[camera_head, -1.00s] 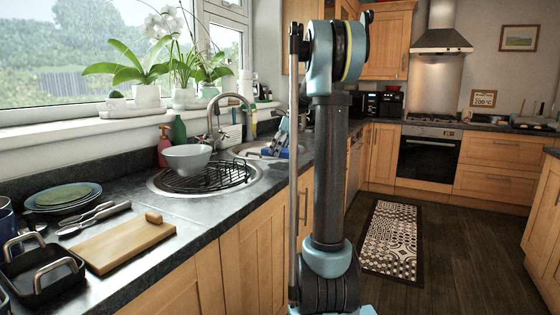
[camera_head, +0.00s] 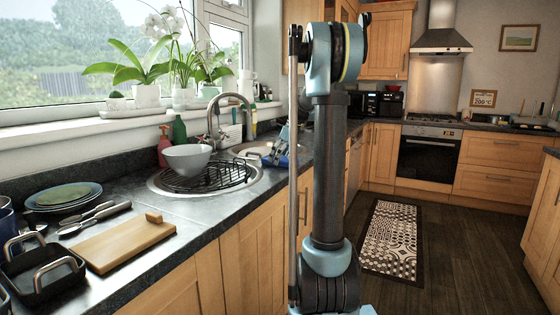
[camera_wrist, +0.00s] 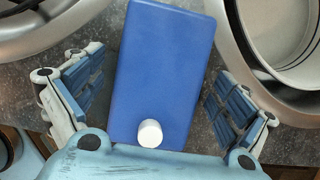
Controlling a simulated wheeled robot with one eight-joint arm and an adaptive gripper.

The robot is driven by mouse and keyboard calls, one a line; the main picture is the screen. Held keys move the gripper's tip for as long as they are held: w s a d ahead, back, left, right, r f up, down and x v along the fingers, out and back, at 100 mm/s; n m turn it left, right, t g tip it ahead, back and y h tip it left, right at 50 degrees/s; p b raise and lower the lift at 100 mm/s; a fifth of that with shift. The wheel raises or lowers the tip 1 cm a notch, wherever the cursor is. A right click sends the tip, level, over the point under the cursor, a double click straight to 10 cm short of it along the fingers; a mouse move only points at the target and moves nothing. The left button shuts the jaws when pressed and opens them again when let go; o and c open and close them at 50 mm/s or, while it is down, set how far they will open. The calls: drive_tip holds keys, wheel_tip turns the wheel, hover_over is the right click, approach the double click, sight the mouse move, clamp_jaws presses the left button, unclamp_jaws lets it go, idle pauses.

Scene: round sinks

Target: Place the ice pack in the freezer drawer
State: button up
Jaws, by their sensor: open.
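The ice pack (camera_wrist: 165,65) is a flat blue block with a round white cap. In the wrist view it lies on the dark speckled worktop between two round sinks. My gripper (camera_wrist: 157,78) is open, with one finger on each side of the pack and a gap to both sides. In the head view my gripper (camera_head: 280,150) is low over the counter by the far sink, partly behind my arm. I cannot identify a freezer drawer in either view.
The near sink (camera_head: 157,180) holds a black rack and a grey bowl (camera_head: 187,157). A tap (camera_head: 215,128) and bottles stand behind it. A cutting board (camera_head: 122,243), plates and a black tray are at the near left. The floor right of the counter is open, with a patterned rug (camera_head: 392,240).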

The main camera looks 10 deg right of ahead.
drive_tip(key=v, duration=1.2)
drive_tip(key=shift+a+r, duration=0.1)
